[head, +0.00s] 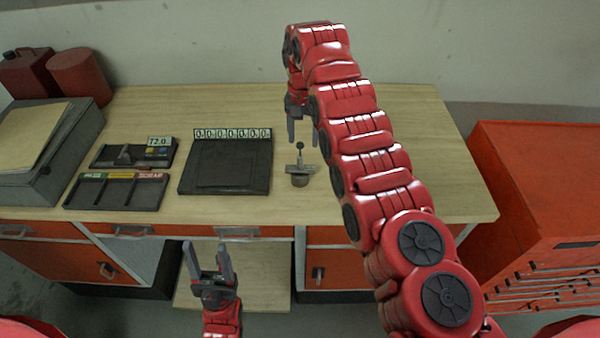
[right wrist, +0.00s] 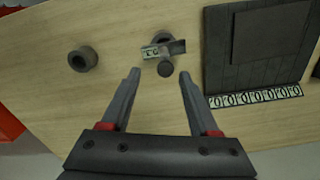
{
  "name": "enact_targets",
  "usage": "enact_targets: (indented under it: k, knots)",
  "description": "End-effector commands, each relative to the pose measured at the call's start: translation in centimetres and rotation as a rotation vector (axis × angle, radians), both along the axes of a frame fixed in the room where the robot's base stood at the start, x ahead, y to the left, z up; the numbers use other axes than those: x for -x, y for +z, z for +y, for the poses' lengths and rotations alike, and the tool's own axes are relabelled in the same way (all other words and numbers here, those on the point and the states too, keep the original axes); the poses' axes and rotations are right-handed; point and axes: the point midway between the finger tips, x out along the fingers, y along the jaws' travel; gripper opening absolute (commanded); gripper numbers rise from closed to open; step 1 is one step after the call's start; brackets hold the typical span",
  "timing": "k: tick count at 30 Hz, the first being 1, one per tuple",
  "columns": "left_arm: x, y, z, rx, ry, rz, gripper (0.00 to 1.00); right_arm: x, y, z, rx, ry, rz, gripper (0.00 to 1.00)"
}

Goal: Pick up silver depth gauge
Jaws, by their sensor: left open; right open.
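The silver depth gauge (head: 300,170) stands on the wooden workbench, right of the dark mat. It has a flat crosspiece, a thin stem with a dark knob on top and a dark round part below. In the right wrist view the gauge (right wrist: 176,47) lies just beyond the fingertips, with a small pale label on it. My right gripper (head: 302,140) is open and empty, above and behind the gauge; its two fingers (right wrist: 150,85) point toward it, apart from it. My left gripper (head: 207,260) is open and empty in front of the bench edge.
A dark mat (head: 225,178) with a numbered strip lies left of the gauge. Labelled trays (head: 116,192) sit further left. A dark ring (right wrist: 83,59) stands beside the gauge, hidden in the head view. A red tool cabinet (head: 540,200) stands right of the bench.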

Motion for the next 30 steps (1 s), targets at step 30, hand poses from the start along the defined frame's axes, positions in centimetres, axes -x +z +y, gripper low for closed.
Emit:
enact_targets:
  k: [30]
  knots:
    - [0.0,5.0,0.0,0.000,0.000,0.001,0.56,0.4,-8.3,0.8,-0.001,0.000,0.002,0.61]
